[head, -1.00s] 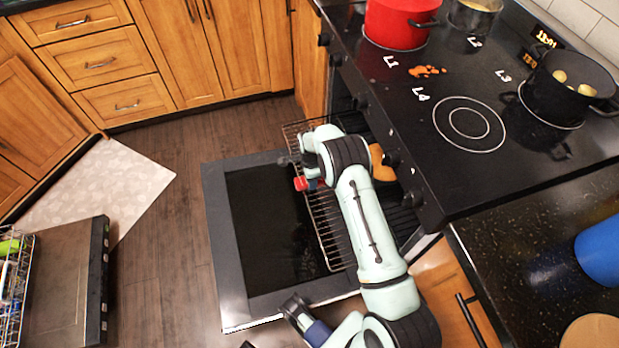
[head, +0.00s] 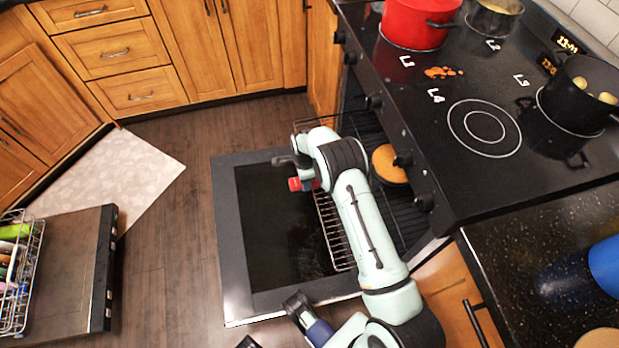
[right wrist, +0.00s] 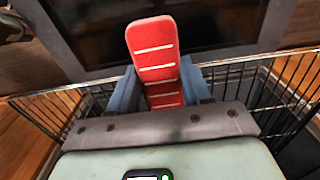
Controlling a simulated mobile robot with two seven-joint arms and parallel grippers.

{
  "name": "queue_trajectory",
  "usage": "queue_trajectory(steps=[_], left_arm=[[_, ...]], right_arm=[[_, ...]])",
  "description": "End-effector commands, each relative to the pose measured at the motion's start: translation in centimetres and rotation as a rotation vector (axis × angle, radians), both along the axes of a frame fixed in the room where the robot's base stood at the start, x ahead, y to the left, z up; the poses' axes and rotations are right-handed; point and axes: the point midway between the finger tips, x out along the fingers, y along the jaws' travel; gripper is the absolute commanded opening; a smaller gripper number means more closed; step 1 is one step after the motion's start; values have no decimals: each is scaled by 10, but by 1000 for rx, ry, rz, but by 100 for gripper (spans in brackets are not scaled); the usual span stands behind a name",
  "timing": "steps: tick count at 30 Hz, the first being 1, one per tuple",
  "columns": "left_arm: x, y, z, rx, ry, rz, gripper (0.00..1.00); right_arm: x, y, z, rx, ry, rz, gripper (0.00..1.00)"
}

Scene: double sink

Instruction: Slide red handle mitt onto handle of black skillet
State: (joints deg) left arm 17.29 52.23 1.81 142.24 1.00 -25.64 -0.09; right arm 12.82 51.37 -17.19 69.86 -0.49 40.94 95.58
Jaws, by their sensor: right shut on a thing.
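The red handle mitt (right wrist: 155,55), with pale cross stripes, stands between the blue fingers of my right gripper (right wrist: 160,95) in the right wrist view; the gripper is shut on it. In the head view the mitt (head: 296,184) shows as a small red patch left of my right gripper, above the open oven door. The black skillet (head: 390,180), with golden food (head: 387,162) in it, sits inside the oven to the right of my forearm. I cannot make out its handle; my arm covers part of that area. A dark part at the bottom edge may belong to my left gripper; its state is unclear.
The oven door (head: 235,285) is folded down with a wire rack (head: 335,245) above it. The cooktop (head: 520,190) edge and knobs overhang the skillet. A red pot (head: 415,25) and a black pot (head: 575,95) stand on top. An open dishwasher (head: 75,270) is at left.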

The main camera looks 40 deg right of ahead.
Motion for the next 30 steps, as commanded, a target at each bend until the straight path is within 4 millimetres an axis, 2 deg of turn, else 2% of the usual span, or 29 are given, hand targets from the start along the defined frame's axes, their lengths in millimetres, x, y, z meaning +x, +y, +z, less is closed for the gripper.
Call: queue_trajectory(steps=[30], left_arm=[[0, 2, -15, 5, 3, 3, 43]], right_arm=[[30, 55, -3, 1, 0, 1, 6]])
